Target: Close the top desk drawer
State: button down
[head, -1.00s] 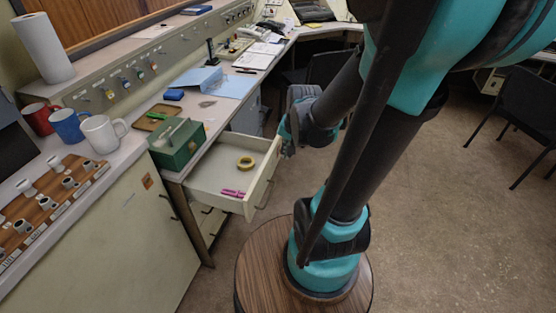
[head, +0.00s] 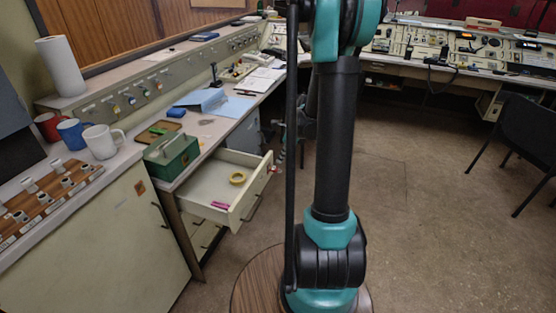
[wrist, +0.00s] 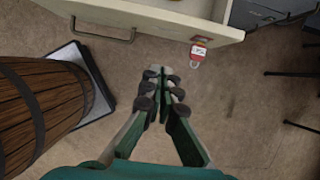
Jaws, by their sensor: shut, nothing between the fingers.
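The top desk drawer (head: 213,191) is pulled out from under the left desk. It holds a yellow tape roll (head: 237,178) and small pink items (head: 220,205). In the wrist view the drawer front (wrist: 165,17) crosses the top, with its metal handle (wrist: 101,34) at the left and a red-and-white tag (wrist: 200,48) hanging near its right end. My gripper (wrist: 160,76) is shut and empty, below the drawer front in that picture and apart from it, between the handle and the tag. In the head view my arm hides most of the gripper.
A green box (head: 172,160) stands on the desk above the drawer, with mugs (head: 101,141) to its left. Lower drawers (head: 204,236) are beneath the open one. A black chair (head: 515,140) stands at the right. Floor to the right of my arm is clear.

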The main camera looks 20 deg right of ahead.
send_near(261, 176)
notch_tip(261, 176, down, 4)
jog(key=s+d, duration=0.1)
jog(key=d, duration=0.1)
jog(key=shift+w+a+r, duration=0.1)
jog(key=shift+w+a, duration=0.4)
jog(key=shift+a, duration=0.3)
jog(key=shift+w+a+r, duration=0.1)
jog(key=shift+w+a, duration=0.35)
jog(key=shift+a, duration=0.35)
jog(key=w+a, duration=1.3)
jog(key=a, duration=0.5)
